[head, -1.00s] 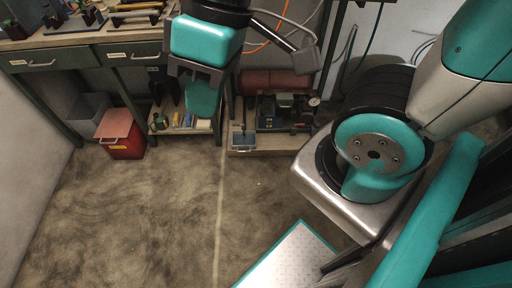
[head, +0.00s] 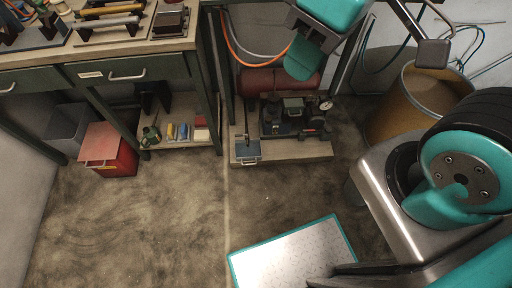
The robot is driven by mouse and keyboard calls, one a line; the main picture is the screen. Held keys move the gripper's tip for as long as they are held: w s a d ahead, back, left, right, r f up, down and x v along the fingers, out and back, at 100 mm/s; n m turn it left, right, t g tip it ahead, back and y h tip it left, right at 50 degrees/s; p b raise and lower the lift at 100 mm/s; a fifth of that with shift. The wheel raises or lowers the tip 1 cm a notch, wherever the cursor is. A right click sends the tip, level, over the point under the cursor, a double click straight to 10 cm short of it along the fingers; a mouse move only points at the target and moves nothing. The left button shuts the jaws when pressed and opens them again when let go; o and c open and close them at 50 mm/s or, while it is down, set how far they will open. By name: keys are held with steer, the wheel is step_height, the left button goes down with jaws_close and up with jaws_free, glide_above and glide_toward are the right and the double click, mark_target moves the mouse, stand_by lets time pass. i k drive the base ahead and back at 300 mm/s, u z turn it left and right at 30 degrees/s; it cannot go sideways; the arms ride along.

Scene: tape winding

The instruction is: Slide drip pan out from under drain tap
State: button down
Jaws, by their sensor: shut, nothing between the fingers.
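A small blue-grey pan (head: 247,151) sits at the front left of a low wooden base, beside a compressor (head: 292,117) with a red tank. A thin dark upright rod stands at the pan's back edge; I cannot tell whether it belongs to the pan. The drain tap cannot be made out for certain. My gripper (head: 302,60) hangs at the top, in front of the red tank as I see it, right of the pan and apart from it. Its teal tip is shut and empty.
The wooden base (head: 290,153) lies on the floor. A workbench (head: 115,52) with drawers and a lower shelf is at the left. A red bin (head: 109,150) stands under it. A brown drum (head: 415,100) stands at the right.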

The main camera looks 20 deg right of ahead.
mark_target(254, 152)
steer(key=z, duration=0.05)
steer(key=k, duration=0.55)
steer(key=u, duration=0.1)
steer(key=i, duration=0.45)
steer(key=u, duration=0.65)
steer(key=i, duration=0.65)
steer(key=u, duration=0.45)
